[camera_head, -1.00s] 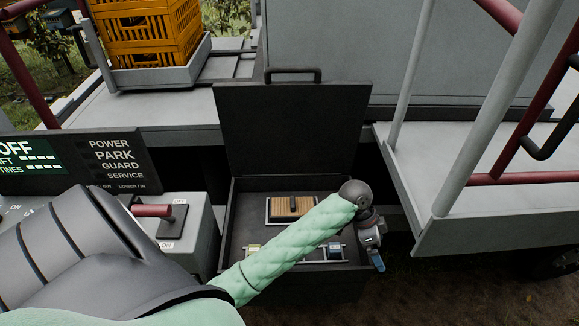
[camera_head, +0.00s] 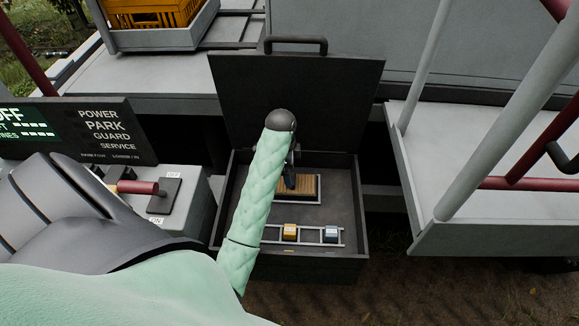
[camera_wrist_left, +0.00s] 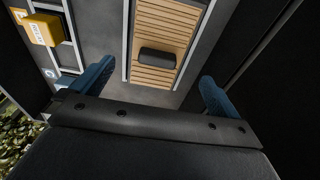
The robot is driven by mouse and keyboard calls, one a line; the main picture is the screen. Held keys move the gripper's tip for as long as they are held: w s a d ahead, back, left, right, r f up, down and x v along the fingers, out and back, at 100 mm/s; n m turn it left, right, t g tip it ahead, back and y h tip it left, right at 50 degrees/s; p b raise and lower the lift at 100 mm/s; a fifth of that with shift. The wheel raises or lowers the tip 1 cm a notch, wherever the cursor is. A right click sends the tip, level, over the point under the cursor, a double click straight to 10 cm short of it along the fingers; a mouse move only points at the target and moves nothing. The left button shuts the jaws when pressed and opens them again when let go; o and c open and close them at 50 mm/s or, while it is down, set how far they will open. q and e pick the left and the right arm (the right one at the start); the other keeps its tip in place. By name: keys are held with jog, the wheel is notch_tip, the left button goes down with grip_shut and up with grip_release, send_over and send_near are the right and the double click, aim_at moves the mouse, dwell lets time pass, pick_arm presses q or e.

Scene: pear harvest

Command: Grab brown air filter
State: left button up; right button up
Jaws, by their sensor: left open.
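The brown air filter (camera_head: 306,188) lies in a frame on the floor of the open dark box, partly hidden by my left arm and gripper in the head view. In the left wrist view the filter (camera_wrist_left: 168,33) shows brown slats and a dark handle (camera_wrist_left: 158,56) in its middle. My left gripper (camera_head: 290,180) is over the filter, pointing down. In the left wrist view its two blue fingers (camera_wrist_left: 155,85) are wide apart, with the handle between and beyond them. Nothing is held. My right gripper is not in view.
The dark box (camera_head: 352,215) has walls on all sides and a raised lid (camera_head: 330,95) behind. A rack (camera_head: 315,242) with a yellow block (camera_head: 290,232) and a blue block (camera_head: 331,234) lies at its front. A control panel with a red lever (camera_head: 138,187) stands left.

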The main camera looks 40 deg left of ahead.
aim_at(293, 179)
pick_arm(q)
notch_tip(293, 179, down, 2)
jog(key=shift+d+f+p, duration=0.1)
jog(key=shift+p, duration=0.2)
jog(key=shift+d+f+p, duration=0.15)
jog(key=shift+f+p, duration=0.25)
jog(key=shift+p, duration=0.1)
jog(key=f+p, duration=0.1)
jog(key=f, duration=0.1)
jog(key=f+p, duration=0.1)
jog(key=shift+w+d+f, duration=0.15)
jog(key=shift+d+f, duration=0.2)
jog(key=shift+d, duration=0.05)
jog(key=shift+f, duration=0.45)
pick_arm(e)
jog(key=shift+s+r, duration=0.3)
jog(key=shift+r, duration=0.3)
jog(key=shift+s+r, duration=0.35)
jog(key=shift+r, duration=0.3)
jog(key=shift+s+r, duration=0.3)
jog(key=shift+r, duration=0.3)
pick_arm(q)
jog(key=c, duration=0.8)
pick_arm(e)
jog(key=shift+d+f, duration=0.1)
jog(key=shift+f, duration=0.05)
